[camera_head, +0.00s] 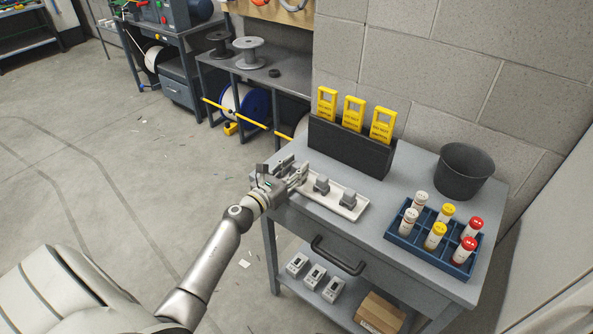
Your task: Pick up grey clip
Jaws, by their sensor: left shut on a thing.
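A white tray (335,207) lies on the grey bench top near its left front edge. Two grey clips stand in it, one near the middle (321,186) and one toward the right end (348,198). My left gripper (296,175) is over the tray's left end, shut on a grey clip that its fingers mostly hide. I cannot tell whether the held clip still touches the tray. My right gripper is not in view.
A dark holder (350,149) with yellow tags stands behind the tray. A dark bin (464,172) and a blue rack (413,242) of capped tubes are to the right. A drawer handle (338,258) juts out in front. Small boxes sit on the lower shelf.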

